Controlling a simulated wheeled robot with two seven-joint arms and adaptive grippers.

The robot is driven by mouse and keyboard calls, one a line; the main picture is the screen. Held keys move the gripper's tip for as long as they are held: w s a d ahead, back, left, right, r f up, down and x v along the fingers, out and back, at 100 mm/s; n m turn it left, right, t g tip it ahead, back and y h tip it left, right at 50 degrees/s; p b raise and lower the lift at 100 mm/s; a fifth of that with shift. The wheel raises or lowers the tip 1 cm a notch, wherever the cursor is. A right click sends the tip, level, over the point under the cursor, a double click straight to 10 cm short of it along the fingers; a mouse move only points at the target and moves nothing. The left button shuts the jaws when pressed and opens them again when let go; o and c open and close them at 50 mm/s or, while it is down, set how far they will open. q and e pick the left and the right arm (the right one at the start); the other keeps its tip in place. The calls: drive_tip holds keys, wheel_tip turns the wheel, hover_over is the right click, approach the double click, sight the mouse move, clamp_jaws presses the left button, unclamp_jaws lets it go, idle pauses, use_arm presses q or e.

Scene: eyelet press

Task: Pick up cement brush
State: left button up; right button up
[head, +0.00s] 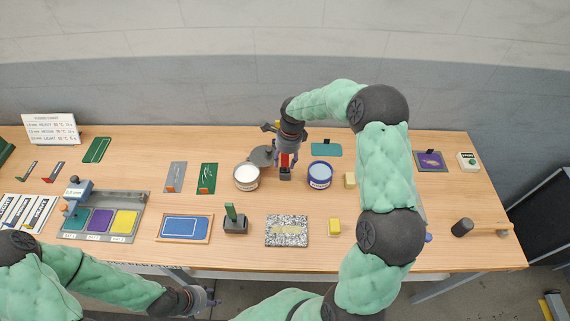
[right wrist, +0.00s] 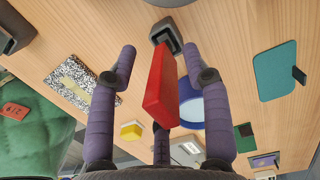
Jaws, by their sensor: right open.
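A red-handled tool (head: 285,160), which I take to be the cement brush, stands upright in a small dark holder (head: 285,174) at the middle back of the table. My right gripper (head: 285,156) is over it from above. In the right wrist view the red handle (right wrist: 163,88) lies between the two open purple fingers, with a gap on each side. The dark holder (right wrist: 166,34) shows beyond its end. The brush's bristles are hidden. My left gripper (head: 208,297) is low at the table's front, away from the brush; its fingers are too small to judge.
A white-topped can (head: 246,177) and a blue-rimmed can (head: 319,174) flank the holder closely. A green-handled tool in a dark holder (head: 235,224), a speckled board (head: 287,231) and a yellow block (head: 334,227) stand nearer the front. A hammer-like tool (head: 480,229) lies at right.

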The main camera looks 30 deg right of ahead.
clamp_jaws()
idle(0.3)
wheel_tip(320, 180, up, 10)
drive_tip(key=shift+r, duration=0.1)
idle(0.4)
